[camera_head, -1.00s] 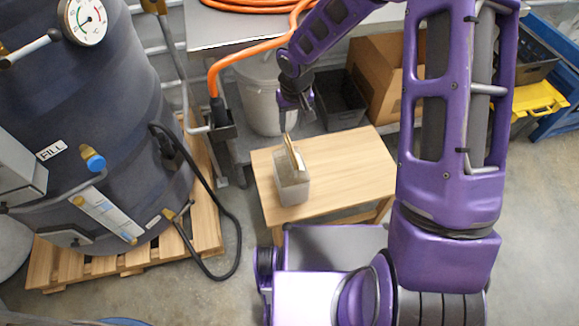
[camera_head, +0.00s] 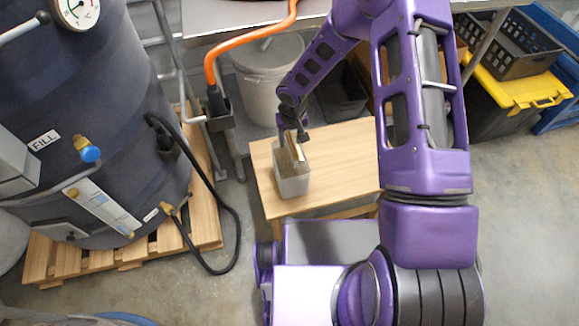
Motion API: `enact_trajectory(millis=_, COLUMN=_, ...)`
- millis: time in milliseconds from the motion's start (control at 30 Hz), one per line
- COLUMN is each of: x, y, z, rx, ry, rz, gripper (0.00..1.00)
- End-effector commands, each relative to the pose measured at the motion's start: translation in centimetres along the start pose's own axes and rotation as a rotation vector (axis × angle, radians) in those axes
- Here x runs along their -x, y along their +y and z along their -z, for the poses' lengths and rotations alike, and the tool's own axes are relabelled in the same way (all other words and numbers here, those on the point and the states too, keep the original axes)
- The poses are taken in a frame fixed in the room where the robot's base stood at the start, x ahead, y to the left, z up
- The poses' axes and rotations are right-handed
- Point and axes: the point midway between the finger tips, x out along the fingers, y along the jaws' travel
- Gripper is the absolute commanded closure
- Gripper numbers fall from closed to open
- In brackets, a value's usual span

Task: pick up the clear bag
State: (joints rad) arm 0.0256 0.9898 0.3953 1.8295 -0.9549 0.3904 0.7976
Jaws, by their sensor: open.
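A small wooden table (camera_head: 345,160) stands in front of my base. On its left part is a small grey open-topped container (camera_head: 292,183). A thin tan and whitish item (camera_head: 293,150) stands up out of its top. I cannot make out for sure which of this is the clear bag. My gripper (camera_head: 293,137) points down just above the container, its fingers apart at the top of the upright item. At this size I cannot tell whether the fingers touch it.
A large dark tank (camera_head: 85,120) stands on a wooden pallet at left, with a black hose beside it. A pale bucket (camera_head: 262,80) and a dark bin (camera_head: 340,95) are behind the table. A yellow-lidded box (camera_head: 515,88) is at right. The table's right part is bare.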

Motion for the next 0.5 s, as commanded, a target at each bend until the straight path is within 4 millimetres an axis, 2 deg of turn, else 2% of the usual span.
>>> enact_trajectory(millis=233, x=-0.18, y=0.00, z=0.02, rx=0.000, ry=0.001, rz=0.000, gripper=0.48)
enact_trajectory(millis=500, x=-0.17, y=0.00, z=0.01, rx=0.000, ry=0.001, rz=0.000, gripper=0.97)
